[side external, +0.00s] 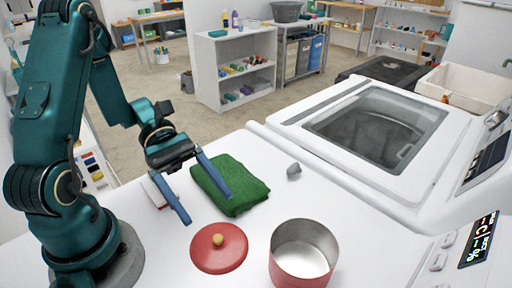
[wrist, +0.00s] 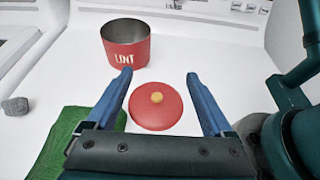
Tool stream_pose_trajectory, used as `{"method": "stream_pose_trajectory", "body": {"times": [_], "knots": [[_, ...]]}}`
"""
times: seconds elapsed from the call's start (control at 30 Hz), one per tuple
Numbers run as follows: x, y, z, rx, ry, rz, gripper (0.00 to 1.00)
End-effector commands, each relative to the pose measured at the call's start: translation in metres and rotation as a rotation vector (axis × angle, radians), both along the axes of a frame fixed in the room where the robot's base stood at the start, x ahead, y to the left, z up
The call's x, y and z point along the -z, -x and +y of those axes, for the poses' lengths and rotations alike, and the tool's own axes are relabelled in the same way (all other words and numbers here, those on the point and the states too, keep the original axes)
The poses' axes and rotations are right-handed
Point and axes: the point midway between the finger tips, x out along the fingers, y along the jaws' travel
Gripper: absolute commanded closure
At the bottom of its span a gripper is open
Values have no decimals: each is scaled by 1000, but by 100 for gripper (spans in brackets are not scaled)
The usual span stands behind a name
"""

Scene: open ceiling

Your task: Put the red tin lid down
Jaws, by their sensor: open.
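The red tin lid (side external: 219,248) with a tan knob lies flat, knob up, on the white surface. It also shows in the wrist view (wrist: 157,110), between and beyond my fingers. My gripper (side external: 207,208) is open and empty, above the surface and to the left of and behind the lid; its blue fingers also show in the wrist view (wrist: 158,76). The red tin (side external: 302,254) stands upright and open just right of the lid, apart from it. In the wrist view the tin (wrist: 127,44) bears the word LINT, and its visible inside looks empty.
A folded green cloth (side external: 230,186) lies close to my fingers. A small grey lump (side external: 294,170) sits behind the tin. A white object (side external: 157,192) lies left of the cloth, partly hidden. The washer (side external: 290,118) stands at the right. Free white surface surrounds the lid.

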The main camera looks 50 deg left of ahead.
Motion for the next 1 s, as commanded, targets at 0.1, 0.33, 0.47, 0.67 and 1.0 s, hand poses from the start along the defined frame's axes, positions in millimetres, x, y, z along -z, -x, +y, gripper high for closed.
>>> {"method": "stream_pose_trajectory", "body": {"times": [0.1, 0.33, 0.47, 0.67, 1.0], "knots": [[13, 0, 0, 2, 2, 4, 14], [44, 1, -1, 3, 1, 2, 14], [55, 0, 0, 3, -1, 0, 14], [63, 0, 0, 4, -3, -2, 14], [80, 1, -36, 10, 1, 1, 14]]}}
